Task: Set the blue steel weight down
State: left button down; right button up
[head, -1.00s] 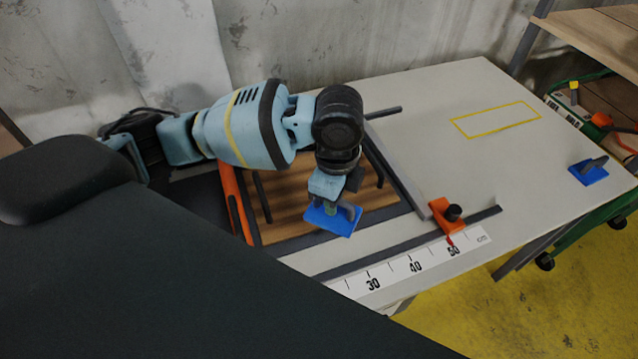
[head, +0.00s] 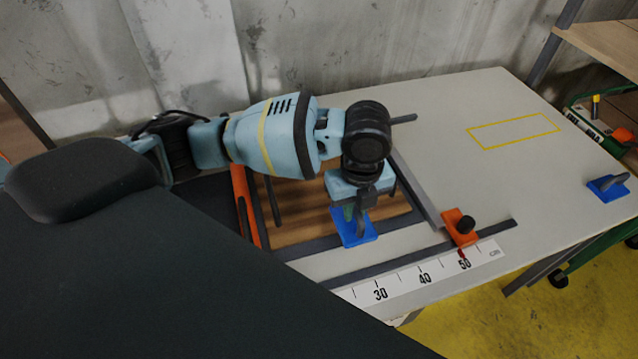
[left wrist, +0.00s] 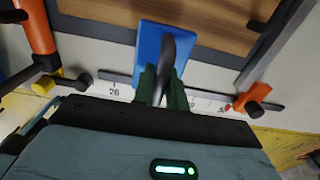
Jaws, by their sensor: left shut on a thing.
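My left gripper (head: 358,208) is shut on the grey handle of a blue steel weight (head: 355,238). In the head view the weight is over the front edge of the framed wooden board (head: 300,228). Its blue plate also shows in the left wrist view (left wrist: 150,42), with the handle between the green fingers (left wrist: 164,92). I cannot tell whether the plate touches the surface below. A second blue weight (head: 606,189) stands at the right edge of the table. My right gripper is not in view.
A ruler strip (head: 410,282) and a dark rail (head: 400,258) run along the front. An orange stop (head: 460,230) with a black knob sits on the rail. A yellow outlined rectangle (head: 513,131) marks bare table (head: 450,110) at the back right.

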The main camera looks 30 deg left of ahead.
pick_arm(q)
jog(key=w+a, duration=0.1)
jog(key=a, duration=0.3)
jog(key=w+a, duration=0.2)
jog(key=a, duration=0.3)
jog(key=w+a+f, duration=0.1)
jog(key=a, duration=0.3)
jog(key=shift+w+a, duration=0.15)
jog(key=shift+w, duration=0.1)
jog(key=shift+w+a+f, duration=0.1)
jog(key=shift+a+f, duration=0.15)
jog(key=shift+f, duration=0.45)
jog(key=shift+w+a+f, duration=0.1)
jog(key=shift+a+f, duration=0.15)
jog(key=shift+f, duration=0.85)
jog(key=c, duration=1.9)
grip_release()
jog(key=shift+s+f, duration=0.15)
jog(key=shift+f, duration=0.1)
jog(key=o, duration=0.5)
notch_tip(320, 180, up, 12)
jog(key=p, duration=0.1)
jog(key=shift+r, duration=0.15)
